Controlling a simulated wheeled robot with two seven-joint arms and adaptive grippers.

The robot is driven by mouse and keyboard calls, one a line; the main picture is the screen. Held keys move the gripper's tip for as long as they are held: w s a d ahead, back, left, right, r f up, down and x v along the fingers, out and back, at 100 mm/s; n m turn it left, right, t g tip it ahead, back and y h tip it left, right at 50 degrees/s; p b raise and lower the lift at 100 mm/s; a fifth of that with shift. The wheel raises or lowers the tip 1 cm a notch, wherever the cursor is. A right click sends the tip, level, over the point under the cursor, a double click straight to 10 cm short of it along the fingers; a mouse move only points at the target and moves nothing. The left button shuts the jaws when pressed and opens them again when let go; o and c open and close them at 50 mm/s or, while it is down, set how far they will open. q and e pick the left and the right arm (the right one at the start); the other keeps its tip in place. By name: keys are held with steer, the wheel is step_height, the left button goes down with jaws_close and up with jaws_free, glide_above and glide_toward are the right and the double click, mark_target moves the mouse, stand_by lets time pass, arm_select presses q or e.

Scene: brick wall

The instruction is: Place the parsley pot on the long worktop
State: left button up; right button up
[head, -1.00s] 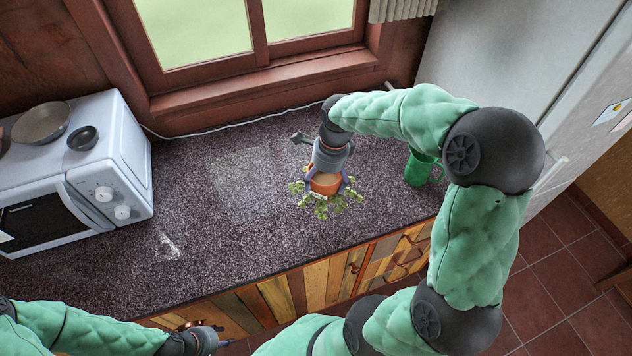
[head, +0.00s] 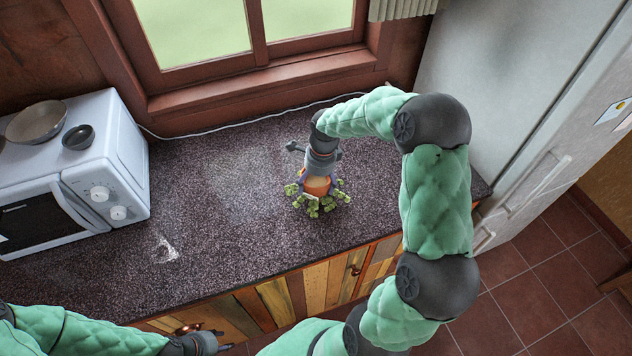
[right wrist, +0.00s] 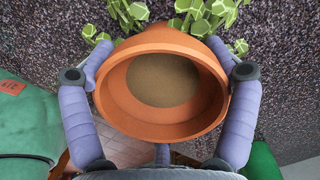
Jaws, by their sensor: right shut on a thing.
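The parsley pot, an orange pot (head: 317,186) with green leaves, is over the middle of the long worktop (head: 215,230). My right gripper (head: 320,177) is shut on it from above. In the right wrist view the fingers (right wrist: 162,90) press on both sides of the pot (right wrist: 160,120). A round, hollow end with a brown disc faces the wrist, and the leaves lie on the far side, toward the worktop. I cannot tell whether the leaves touch it. My left gripper (head: 208,344) is at the lower edge of the head view, empty; its jaws are too small to read.
A white microwave (head: 120,150) stands at the left of the worktop, with a pan (head: 36,122) and a dark bowl (head: 78,137) on it. A white cable (head: 215,132) runs along the back. A fridge (head: 500,90) bounds the right.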

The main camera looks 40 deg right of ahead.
mark_target(320, 181)
stand_by(0.3)
steer(key=o, duration=1.5)
steer(key=shift+f, duration=0.1)
steer(key=shift+c, duration=0.2)
steer(key=shift+r, duration=0.3)
step_height(320, 181, up, 12)
steer(key=d+p, duration=0.1)
steer(key=p, duration=0.1)
steer(key=shift+s+f, duration=0.15)
steer(key=shift+s, duration=0.3)
